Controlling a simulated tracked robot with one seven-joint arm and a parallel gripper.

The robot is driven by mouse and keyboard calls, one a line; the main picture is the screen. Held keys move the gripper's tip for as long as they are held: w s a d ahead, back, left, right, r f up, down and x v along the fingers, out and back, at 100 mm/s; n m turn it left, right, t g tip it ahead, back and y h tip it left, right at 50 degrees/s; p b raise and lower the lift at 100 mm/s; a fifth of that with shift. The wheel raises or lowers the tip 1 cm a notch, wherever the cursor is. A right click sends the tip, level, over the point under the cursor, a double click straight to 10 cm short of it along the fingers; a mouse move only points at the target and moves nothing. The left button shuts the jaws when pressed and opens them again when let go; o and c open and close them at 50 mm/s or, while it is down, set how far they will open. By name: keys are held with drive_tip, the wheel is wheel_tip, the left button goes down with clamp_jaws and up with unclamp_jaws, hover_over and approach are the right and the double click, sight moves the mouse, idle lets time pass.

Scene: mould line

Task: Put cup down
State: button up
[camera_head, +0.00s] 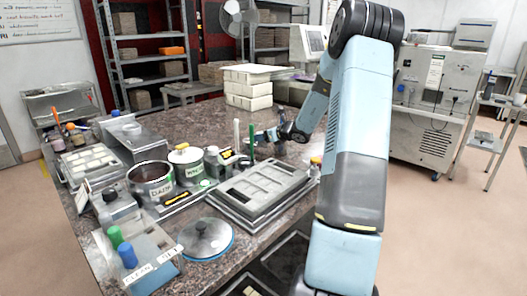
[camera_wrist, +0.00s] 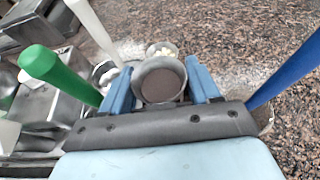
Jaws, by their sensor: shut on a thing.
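My gripper (camera_wrist: 161,67) is shut on a small grey round cup (camera_wrist: 139,82). Its two blue fingers press on opposite sides of the cup. The cup's mouth faces the wrist camera, and its inside looks dark brown. Speckled brown stone worktop (camera_wrist: 240,40) lies beyond it; I cannot tell whether the cup touches it. In the head view my gripper (camera_head: 264,136) is low over the far part of the worktop (camera_head: 200,118), and the cup cannot be made out there.
A small dish with pale contents (camera_wrist: 162,49) is close beyond the cup. A green-handled tool (camera_wrist: 52,72) and a white rod (camera_wrist: 93,28) rise at left, a blue rod (camera_wrist: 287,68) at right. A grey mould tray (camera_head: 258,190) lies nearer in the head view. Bare worktop lies behind my gripper.

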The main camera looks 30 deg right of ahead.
drive_tip(key=shift+d+f, duration=0.15)
drive_tip(key=shift+f, duration=2.75)
drive_tip(key=o, duration=0.8)
drive_tip(key=shift+f, duration=0.1)
